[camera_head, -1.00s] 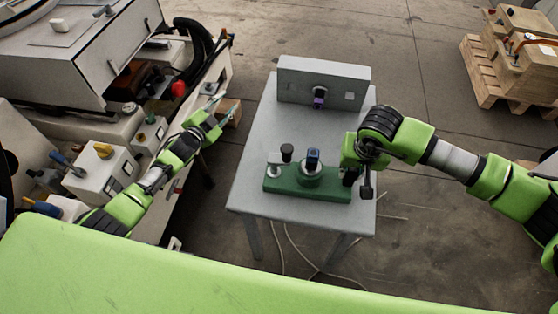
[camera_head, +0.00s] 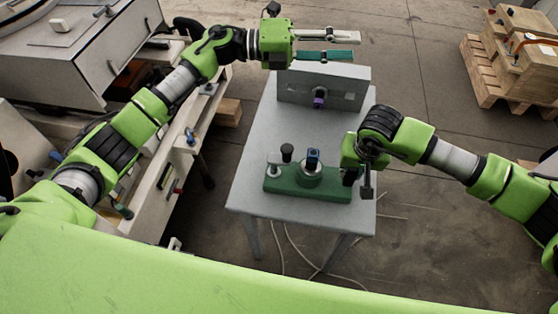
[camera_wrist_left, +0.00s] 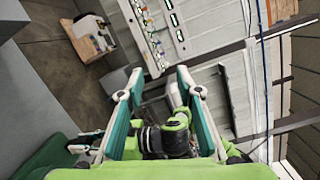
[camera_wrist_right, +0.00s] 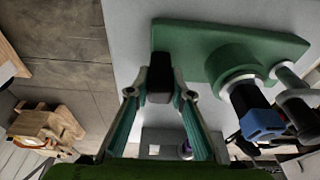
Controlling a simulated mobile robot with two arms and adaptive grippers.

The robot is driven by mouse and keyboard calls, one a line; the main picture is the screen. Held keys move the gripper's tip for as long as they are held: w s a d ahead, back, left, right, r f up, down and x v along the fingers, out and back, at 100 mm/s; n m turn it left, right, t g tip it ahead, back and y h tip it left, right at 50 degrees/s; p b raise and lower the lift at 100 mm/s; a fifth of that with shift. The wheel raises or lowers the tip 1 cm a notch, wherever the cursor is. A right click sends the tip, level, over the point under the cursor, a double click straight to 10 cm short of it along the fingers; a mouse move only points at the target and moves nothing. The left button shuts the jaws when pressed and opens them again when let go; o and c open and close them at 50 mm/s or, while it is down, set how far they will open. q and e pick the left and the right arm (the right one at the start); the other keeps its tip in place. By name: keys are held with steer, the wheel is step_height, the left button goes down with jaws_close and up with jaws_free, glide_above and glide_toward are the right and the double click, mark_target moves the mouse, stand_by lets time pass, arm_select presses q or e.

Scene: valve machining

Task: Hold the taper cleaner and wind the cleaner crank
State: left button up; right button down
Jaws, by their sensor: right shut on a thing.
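The taper cleaner (camera_head: 290,187) is a green base on the grey table. A round socket with a blue piece (camera_head: 313,157) stands at its middle. A black knob (camera_head: 287,152) stands upright at its left end, beside a grey post, apparently the crank. My right gripper (camera_head: 351,176) is shut on a black block (camera_wrist_right: 160,72) at the base's right end; the base (camera_wrist_right: 235,45) also shows in the right wrist view. My left gripper (camera_head: 356,45) is open and empty, high beyond the table's back edge and well apart from the cleaner. Its open fingers show in the left wrist view (camera_wrist_left: 160,72).
A grey box (camera_head: 345,88) with a purple-tipped fitting stands at the table's back. The machine (camera_head: 85,65) stands left, under my left arm. A pallet with wooden boxes (camera_head: 515,50) is at the upper right. The table (camera_head: 250,175) is bare left of the cleaner.

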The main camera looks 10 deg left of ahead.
arm_select(q)
steer(key=s+d+m+g+y, duration=0.2)
steer(key=s+d+m+g, duration=0.1)
steer(key=s+m, duration=0.1)
steer(key=m+y, duration=1.2)
steer(key=y, duration=0.4)
glide_above(287, 148)
step_height(287, 148, down, 14)
steer(key=shift+d+f, duration=0.1)
steer(key=shift+f, duration=4.7)
jaws_close()
